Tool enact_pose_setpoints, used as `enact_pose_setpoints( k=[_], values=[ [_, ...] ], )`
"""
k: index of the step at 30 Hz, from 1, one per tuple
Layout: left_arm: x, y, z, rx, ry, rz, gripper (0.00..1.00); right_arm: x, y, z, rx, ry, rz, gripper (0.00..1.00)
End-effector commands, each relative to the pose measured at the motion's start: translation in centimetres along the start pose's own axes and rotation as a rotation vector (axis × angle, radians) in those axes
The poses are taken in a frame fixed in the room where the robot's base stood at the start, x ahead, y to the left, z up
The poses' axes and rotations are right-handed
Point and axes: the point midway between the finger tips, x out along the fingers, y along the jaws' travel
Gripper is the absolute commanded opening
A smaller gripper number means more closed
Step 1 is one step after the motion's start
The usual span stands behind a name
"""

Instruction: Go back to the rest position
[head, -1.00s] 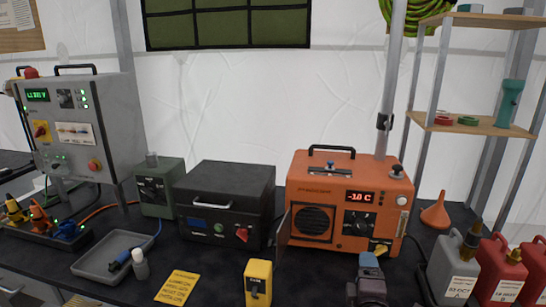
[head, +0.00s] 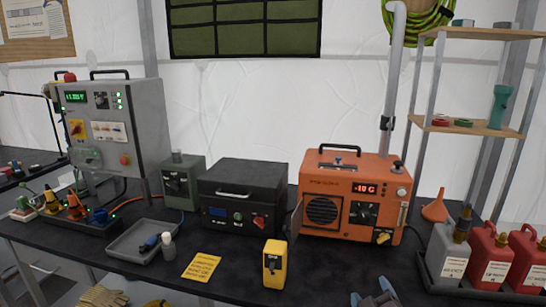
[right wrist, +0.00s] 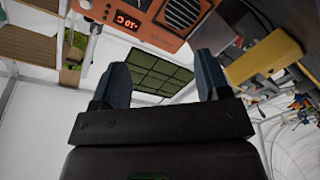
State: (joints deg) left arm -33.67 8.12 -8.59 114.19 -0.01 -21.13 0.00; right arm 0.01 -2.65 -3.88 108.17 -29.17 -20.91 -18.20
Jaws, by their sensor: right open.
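My right gripper (head: 372,293) is at the bottom edge of the head view, in front of the orange heater unit (head: 322,216). It is open, with nothing between its fingers. In the right wrist view its two blue-grey fingers (right wrist: 162,68) stand apart, and the orange unit (right wrist: 150,15) shows beyond them at the top. My left gripper is not in view.
On the dark table (head: 230,268) stand a yellow box (head: 274,265), a black case (head: 240,198), a grey tray (head: 128,243) and a grey control cabinet (head: 108,130). Jerrycans (head: 490,252) stand at the right. A shelf (head: 470,128) rises behind them.

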Motion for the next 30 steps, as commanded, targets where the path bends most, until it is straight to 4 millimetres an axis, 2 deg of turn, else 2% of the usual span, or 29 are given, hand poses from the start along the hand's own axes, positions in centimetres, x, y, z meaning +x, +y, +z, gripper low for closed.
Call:
enact_pose_setpoints(
  k=[5, 9, 15, 18, 21, 23, 30],
  values=[
    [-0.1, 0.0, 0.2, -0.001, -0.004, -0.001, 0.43, -4.9, -2.7, 5.4, 0.352, -0.075, -0.121, 0.69],
    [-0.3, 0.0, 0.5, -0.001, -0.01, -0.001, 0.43, -10.1, -4.9, 10.0, 0.559, -0.177, -0.202, 0.69],
    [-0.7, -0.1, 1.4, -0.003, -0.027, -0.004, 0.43, -18.1, -7.1, 15.9, 0.645, -0.331, -0.277, 0.69],
    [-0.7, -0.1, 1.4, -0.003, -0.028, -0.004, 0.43, -21.2, -7.6, 18.1, 0.628, -0.391, -0.295, 0.69],
    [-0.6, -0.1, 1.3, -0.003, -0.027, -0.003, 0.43, -23.2, -8.0, 19.6, 0.617, -0.433, -0.304, 0.69],
    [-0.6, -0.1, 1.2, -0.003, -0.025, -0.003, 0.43, -23.9, -8.0, 20.0, 0.614, -0.447, -0.306, 0.69],
    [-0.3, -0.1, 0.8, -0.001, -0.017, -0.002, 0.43, -24.4, -8.1, 20.3, 0.612, -0.457, -0.306, 0.69]
  ],
)
